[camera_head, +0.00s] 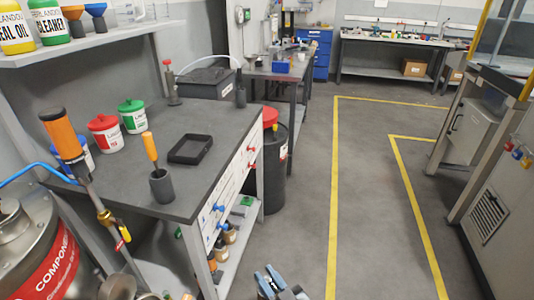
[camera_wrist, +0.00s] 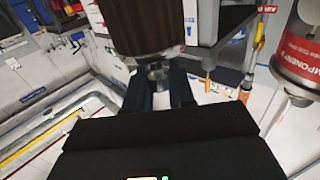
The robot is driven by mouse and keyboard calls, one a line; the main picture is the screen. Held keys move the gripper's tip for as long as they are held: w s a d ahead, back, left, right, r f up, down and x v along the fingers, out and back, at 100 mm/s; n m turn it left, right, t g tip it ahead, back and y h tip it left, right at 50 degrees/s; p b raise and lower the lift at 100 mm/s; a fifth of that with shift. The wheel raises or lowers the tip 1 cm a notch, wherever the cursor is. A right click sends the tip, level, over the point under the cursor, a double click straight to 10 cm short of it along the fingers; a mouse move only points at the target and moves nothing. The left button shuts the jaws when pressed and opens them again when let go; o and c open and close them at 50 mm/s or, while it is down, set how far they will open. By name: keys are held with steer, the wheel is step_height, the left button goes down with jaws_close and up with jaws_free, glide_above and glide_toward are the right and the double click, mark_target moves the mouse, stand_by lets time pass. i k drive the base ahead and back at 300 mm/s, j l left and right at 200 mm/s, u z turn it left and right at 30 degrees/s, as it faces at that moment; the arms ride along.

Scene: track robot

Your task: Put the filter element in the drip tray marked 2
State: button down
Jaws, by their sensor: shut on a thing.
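In the wrist view my gripper (camera_wrist: 158,88) is shut on the metal neck of a dark brown, ribbed cylinder (camera_wrist: 145,25), which looks like the filter element. Its far end is cut off by the top of the picture. In the head view a shallow black tray (camera_head: 183,160) lies flat on the grey workbench (camera_head: 215,118) and looks empty. I cannot read a number on it, so I cannot tell whether it is the drip tray marked 2. The filter element cannot be made out in the head view.
Red (camera_head: 104,136) and green (camera_head: 133,117) canisters stand behind the tray on the bench. An orange-handled tool stands in a dark cup (camera_head: 162,187) near the front edge. A black drum (camera_head: 275,165) stands beyond the bench. The floor (camera_head: 305,215) right of it is clear.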

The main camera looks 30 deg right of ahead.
mark_target(191, 152)
steer(key=i+l+z, duration=0.15)
steer(key=z, duration=0.25)
steer(key=i+l+z, duration=0.15)
steer(key=z, duration=0.3)
steer(key=i+l+z, duration=0.15)
steer(key=z, duration=0.25)
steer(key=i+l, duration=0.15)
steer(key=i, duration=0.45)
steer(key=i+l+u, duration=0.1)
steer(key=u, duration=0.35)
steer(key=i+l+u, duration=0.2)
steer(key=i+u, duration=0.25)
steer(key=l+u, duration=0.2)
steer(key=u, duration=0.25)
steer(key=i, duration=0.05)
